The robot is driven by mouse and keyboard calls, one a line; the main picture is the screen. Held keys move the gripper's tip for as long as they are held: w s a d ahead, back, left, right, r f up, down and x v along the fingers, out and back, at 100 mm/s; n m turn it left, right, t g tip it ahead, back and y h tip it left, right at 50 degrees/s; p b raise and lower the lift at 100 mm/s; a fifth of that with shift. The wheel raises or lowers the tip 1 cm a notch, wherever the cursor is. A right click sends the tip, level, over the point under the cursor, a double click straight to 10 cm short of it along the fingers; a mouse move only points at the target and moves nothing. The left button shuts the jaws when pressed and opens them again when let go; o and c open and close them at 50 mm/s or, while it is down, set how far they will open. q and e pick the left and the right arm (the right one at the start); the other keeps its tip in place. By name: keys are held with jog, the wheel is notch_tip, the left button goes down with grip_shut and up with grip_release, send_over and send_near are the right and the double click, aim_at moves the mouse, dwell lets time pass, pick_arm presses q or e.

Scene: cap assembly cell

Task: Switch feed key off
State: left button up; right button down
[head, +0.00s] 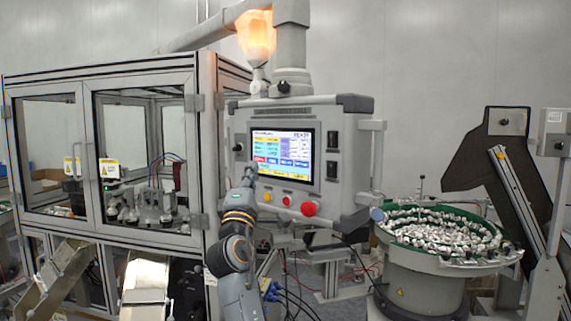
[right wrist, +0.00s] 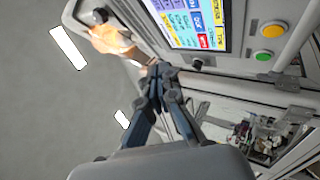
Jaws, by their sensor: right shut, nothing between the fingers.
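My right gripper (head: 250,172) is in front of the lower left part of the grey control panel (head: 348,150). In the right wrist view my right gripper (right wrist: 160,72) is shut and empty, its fingertips close together. A small dark knob (right wrist: 197,64) on the panel frame lies just right of the fingertips, apparently apart from them. A dark knob left of the screen also shows in the head view (head: 238,147). No readable label shows which control is the feed key. My left gripper is out of view.
The panel has a lit screen (head: 284,150), two black switches (head: 332,140), a yellow button (head: 267,196) and a red emergency button (head: 309,208). A glazed machine cabinet (head: 197,150) stands left. A bowl feeder (head: 425,265) full of small parts stands right.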

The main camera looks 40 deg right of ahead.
aim_at(286, 163)
jog(key=shift+w+d, duration=0.35)
jog(key=shift+d, duration=1.1)
jog(key=shift+w+d, duration=0.3)
jog(key=shift+d, duration=1.1)
jog(key=shift+w+d, duration=0.35)
jog(key=shift+d, duration=1.1)
jog(key=shift+d, duration=0.15)
jog(key=shift+w+d, duration=0.1)
jog(key=shift+d, duration=0.15)
jog(key=shift+d, duration=0.2)
jog(key=shift+a, duration=0.7)
